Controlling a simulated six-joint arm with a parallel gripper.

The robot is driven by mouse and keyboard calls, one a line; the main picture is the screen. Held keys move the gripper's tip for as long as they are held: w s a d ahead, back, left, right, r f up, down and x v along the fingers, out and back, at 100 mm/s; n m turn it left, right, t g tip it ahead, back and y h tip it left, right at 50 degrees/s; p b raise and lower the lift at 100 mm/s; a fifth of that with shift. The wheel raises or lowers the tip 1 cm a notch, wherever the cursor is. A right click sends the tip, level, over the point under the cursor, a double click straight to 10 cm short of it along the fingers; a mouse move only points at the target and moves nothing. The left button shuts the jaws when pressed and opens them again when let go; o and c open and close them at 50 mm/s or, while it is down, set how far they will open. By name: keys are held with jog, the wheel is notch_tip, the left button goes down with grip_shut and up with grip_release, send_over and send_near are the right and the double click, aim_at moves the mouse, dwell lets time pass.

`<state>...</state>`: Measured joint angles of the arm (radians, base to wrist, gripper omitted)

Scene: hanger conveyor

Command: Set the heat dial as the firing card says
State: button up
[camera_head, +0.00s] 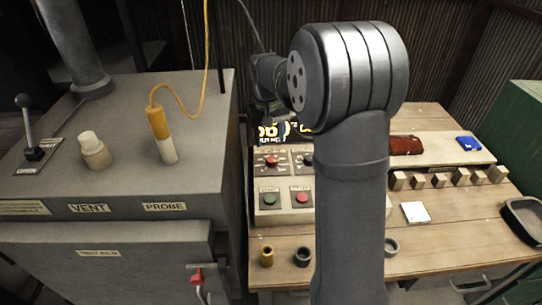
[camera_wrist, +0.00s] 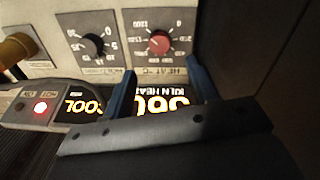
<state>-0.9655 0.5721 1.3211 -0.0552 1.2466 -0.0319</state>
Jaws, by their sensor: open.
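In the head view my arm hides much of the panel and the gripper. A white card (camera_head: 415,212) lies on the bench; its writing is too small to read.
A black knob (camera_wrist: 93,45) sits beside the heat dial. Lit yellow displays (camera_wrist: 160,105) lie partly behind my gripper. Green (camera_head: 269,200) and red (camera_head: 302,198) buttons are on the panel's front. The grey kiln (camera_head: 150,235) stands left, with a yellow-and-white probe (camera_head: 161,135) on top.

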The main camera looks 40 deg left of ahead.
aim_at(271, 159)
notch_tip(271, 159, down, 8)
jog(key=shift+w+d+f, duration=0.1)
jog(key=shift+w+d, duration=0.05)
jog(key=shift+c, duration=0.2)
jog(key=c, duration=0.9)
